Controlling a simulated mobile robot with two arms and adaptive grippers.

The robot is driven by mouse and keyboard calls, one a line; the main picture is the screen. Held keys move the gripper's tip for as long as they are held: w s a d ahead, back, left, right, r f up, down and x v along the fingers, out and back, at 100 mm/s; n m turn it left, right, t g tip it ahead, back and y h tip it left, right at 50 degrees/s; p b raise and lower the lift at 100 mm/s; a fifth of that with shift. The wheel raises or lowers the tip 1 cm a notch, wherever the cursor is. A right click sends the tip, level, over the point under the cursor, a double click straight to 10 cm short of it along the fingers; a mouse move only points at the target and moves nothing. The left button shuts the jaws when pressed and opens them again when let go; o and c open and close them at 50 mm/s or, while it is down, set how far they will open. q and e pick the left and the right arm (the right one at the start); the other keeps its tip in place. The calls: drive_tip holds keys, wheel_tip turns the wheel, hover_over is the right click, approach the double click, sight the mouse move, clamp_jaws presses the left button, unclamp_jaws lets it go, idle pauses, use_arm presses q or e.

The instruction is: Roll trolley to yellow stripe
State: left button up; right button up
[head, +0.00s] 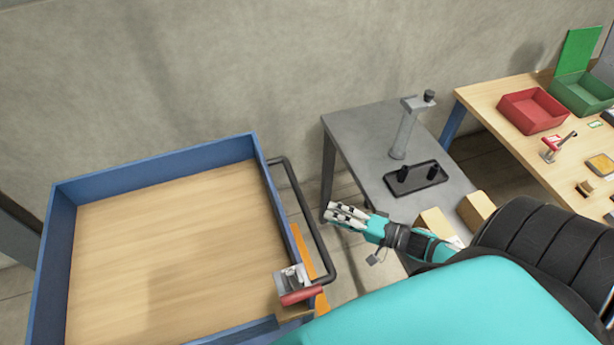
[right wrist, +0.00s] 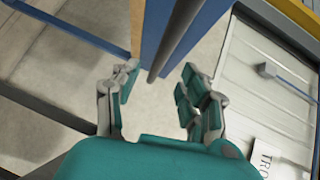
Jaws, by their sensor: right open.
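The trolley has a wooden bed with a raised blue rim (head: 150,165) and fills the left of the head view. Its dark bar handle (head: 305,215) stands out from its right side; a dark bar (right wrist: 176,42) also shows ahead of the fingers in the right wrist view. My right gripper (head: 345,214) is open and empty, just right of the handle and apart from it. Its spread fingers (right wrist: 158,95) show in the right wrist view. An orange-yellow strip (head: 301,252) shows between trolley and handle; I cannot tell whether it lies on the floor. My left gripper is out of view.
A red-handled grey fitting (head: 296,285) sits at the trolley's near right corner. A grey table (head: 360,135) with a stand and black tray is right of the handle. A wooden table (head: 485,100) with red and green bins stands farther right. A wall closes the back.

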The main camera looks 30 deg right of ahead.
sight(309, 210)
drive_tip(key=b+x, duration=0.3)
drive_tip(key=x, duration=0.3)
drive_tip(key=shift+w+a, duration=0.4)
drive_tip(key=shift+w, duration=0.15)
clamp_jaws()
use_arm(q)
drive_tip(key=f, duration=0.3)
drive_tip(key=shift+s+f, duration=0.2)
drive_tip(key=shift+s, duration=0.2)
use_arm(e)
drive_tip(key=shift+s+f, duration=0.1)
